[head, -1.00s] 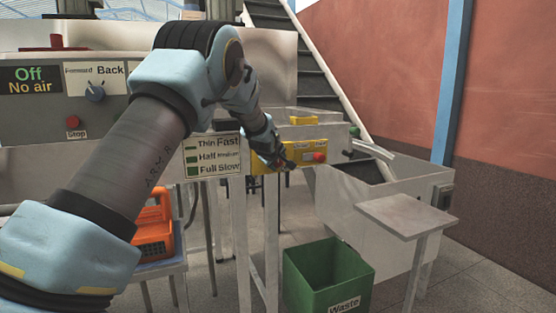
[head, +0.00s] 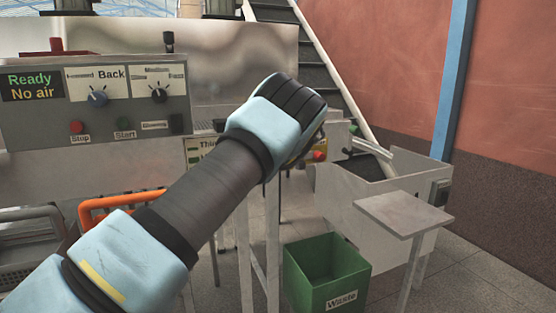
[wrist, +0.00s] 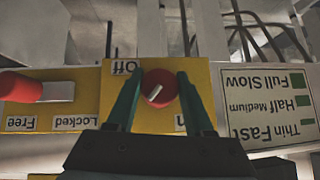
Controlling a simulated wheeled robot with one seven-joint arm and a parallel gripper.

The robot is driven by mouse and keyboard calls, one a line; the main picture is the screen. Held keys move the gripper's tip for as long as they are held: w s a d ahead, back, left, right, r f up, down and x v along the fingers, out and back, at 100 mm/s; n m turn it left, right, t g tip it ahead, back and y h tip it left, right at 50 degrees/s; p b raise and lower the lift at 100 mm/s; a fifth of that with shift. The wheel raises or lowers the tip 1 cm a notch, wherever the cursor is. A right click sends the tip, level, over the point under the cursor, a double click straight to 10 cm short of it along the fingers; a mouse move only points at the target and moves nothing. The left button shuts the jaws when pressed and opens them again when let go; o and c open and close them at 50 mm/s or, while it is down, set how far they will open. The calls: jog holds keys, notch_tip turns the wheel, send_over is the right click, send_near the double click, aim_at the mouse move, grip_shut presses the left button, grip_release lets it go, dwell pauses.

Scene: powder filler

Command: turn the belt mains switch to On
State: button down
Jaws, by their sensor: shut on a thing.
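The belt mains switch (wrist: 166,97) is a round red knob with a short white pointer on a yellow plate (wrist: 115,92), seen upside down in the wrist view. The pointer lies slanted; I cannot tell which end marks the setting. An "Off" label (wrist: 125,67) is at its upper left. A label ending in "n" (wrist: 180,121) is at lower right, partly hidden by a finger. My gripper (wrist: 160,78) has one finger on each side of the knob and is shut on it. In the head view my arm hides the gripper and the knob.
A red-ended slider (wrist: 35,89) with "Locked" and "Free" labels sits beside the plate. A speed chart (wrist: 265,108) is on the other side. The control panel (head: 60,120) reads "Ready" and "No air". A green waste bin (head: 325,275) stands below, near a small table (head: 403,213).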

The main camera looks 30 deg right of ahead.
jog(key=shift+y, duration=0.4)
dwell(0.3)
jog(key=shift+c, duration=1.5)
grip_release()
jog(key=shift+s, duration=0.1)
jog(key=b+v, duration=0.2)
jog(key=v, duration=0.8)
jog(key=shift+s+r+b, duration=0.2)
jog(key=shift+s+b, duration=0.05)
jog(key=shift+b, duration=0.05)
